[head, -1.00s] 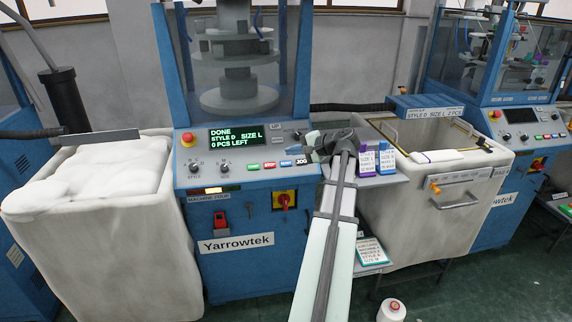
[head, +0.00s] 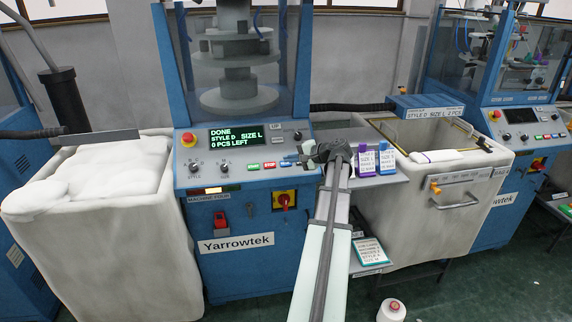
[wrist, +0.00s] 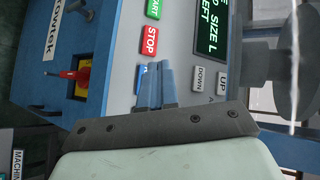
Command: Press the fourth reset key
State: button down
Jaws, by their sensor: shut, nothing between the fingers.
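My gripper (head: 291,160) is shut and empty, in front of the panel of the blue machine (head: 246,226) labelled "MACHINE FOUR". The blue reset key (wrist: 140,74) shows only as a sliver in the wrist view, mostly hidden behind my shut fingers (wrist: 155,66). I cannot tell whether the fingertips touch it. The red STOP key (wrist: 149,40) and green START key (wrist: 153,9) lie beside it in a row. The machine's screen (head: 237,136) reads DONE, STYLE D, SIZE L, 0 PCS LEFT.
A red emergency button (head: 188,138) is at the panel's left. UP (wrist: 222,82) and DOWN (wrist: 197,79) keys lie near my fingers. Purple (head: 367,160) and blue (head: 387,158) tagged items stand on the right shelf. A red-yellow switch (head: 284,200) sits below.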

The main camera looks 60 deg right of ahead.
aim_at(280, 162)
jog(key=shift+w+d+f, duration=0.25)
jog(key=shift+f, duration=0.15)
jog(key=shift+w+d+f, duration=0.2)
jog(key=shift+f, duration=0.2)
jog(key=shift+w+d+f, duration=0.35)
jog(key=shift+f, duration=0.25)
dwell(2.5)
jog(key=shift+s+r, duration=0.1)
dwell(0.3)
jog(key=shift+s+a+r, duration=0.3)
jog(key=shift+a+r, duration=0.05)
jog(key=shift+r, duration=0.15)
jog(key=shift+r, duration=0.1)
jog(key=shift+s+a+r, duration=0.35)
jog(key=shift+r, duration=0.3)
jog(key=shift+s+a+r, duration=0.35)
jog(key=shift+a+r, duration=0.05)
jog(key=shift+r, duration=0.2)
jog(key=shift+s+a+r, duration=0.35)
jog(key=shift+r, duration=0.3)
